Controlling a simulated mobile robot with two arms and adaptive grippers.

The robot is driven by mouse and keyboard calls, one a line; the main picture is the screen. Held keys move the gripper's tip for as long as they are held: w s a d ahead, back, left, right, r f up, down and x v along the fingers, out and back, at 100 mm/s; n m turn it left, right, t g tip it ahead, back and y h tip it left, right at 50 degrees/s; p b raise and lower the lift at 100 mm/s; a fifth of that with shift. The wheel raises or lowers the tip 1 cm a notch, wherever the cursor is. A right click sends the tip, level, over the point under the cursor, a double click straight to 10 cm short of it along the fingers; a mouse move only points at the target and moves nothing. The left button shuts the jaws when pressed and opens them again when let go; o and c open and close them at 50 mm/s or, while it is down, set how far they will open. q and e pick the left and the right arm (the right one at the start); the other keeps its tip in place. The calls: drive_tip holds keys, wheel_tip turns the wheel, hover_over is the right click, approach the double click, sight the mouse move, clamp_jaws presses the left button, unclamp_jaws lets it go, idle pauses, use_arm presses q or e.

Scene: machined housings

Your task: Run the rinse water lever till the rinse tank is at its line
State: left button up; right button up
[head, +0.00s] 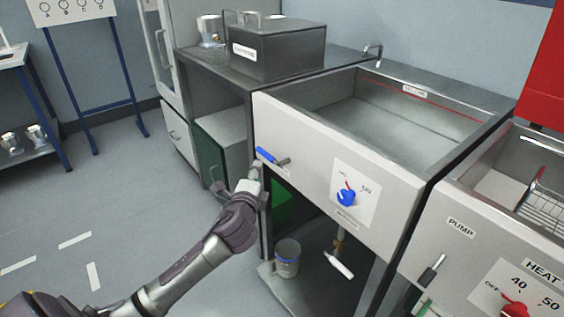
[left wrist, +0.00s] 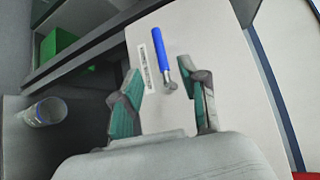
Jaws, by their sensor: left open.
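The rinse water lever, with a blue handle (head: 267,155) and a metal pivot, is on the white front panel at its left end. In the left wrist view the blue handle (left wrist: 159,48) stands just beyond the fingertips, with the pivot between the fingers. My left gripper (head: 254,172) is open just below and left of the lever; it also shows in the left wrist view (left wrist: 165,95). Contact cannot be told. The rinse tank (head: 390,115) is an open grey basin with a red line (head: 437,104) on its far inner wall. Its water level is hard to make out. My right gripper is out of view.
A blue knob (head: 347,197) sits on a dial plate on the same panel. A spout (head: 373,50) stands at the tank's back left corner. A dark lidded box (head: 277,52) is left of the tank. A metal cup (head: 287,257) stands on the shelf below.

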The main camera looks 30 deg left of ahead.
sight(263, 155)
use_arm(q)
drive_tip(key=b+x, duration=0.2)
drive_tip(key=x, duration=1)
drive_tip(key=shift+a, duration=0.15)
drive_tip(key=shift+w+a+f, duration=0.1)
drive_tip(key=shift+w+a, duration=0.05)
drive_tip(key=shift+w, duration=0.4)
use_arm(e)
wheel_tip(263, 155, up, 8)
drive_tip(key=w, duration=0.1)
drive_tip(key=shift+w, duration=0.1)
use_arm(q)
clamp_jaws()
